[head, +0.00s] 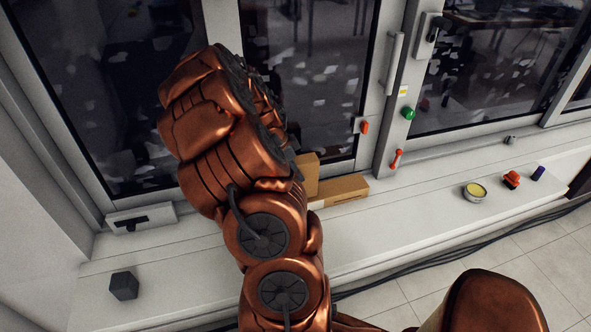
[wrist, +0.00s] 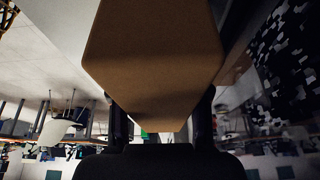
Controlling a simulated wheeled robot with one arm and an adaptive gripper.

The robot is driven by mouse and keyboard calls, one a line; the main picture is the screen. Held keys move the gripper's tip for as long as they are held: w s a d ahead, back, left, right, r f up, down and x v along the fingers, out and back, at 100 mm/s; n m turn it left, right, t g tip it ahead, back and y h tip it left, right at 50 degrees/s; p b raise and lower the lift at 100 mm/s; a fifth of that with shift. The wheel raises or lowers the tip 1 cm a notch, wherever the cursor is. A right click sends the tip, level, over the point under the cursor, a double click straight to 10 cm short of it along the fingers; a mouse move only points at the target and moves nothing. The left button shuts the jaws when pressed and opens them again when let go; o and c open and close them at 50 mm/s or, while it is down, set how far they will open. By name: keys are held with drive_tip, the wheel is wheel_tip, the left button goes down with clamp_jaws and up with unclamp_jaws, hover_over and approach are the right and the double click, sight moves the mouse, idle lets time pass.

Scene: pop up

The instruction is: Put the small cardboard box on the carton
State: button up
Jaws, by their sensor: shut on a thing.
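The small cardboard box (wrist: 152,55) fills the upper middle of the wrist view, a plain brown block. My gripper (wrist: 162,118) is shut on it, with a dark finger on each side. In the head view my gripper is hidden behind my copper arm, and part of the small box (head: 309,173) shows just right of the arm, upright. The carton (head: 345,188), longer and lower, lies on the white sill close by the window frame, its left part covered. The small box appears right beside or above the carton's left end; I cannot tell whether they touch.
On the white sill (head: 400,220) stand a dark cube (head: 124,286) at left, and a round tin (head: 475,191), a red object (head: 511,179) and a purple piece (head: 538,173) at right. The sill between carton and tin is clear.

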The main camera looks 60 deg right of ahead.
drive_tip(key=o, duration=1.3)
drive_tip(key=shift+f, duration=0.1)
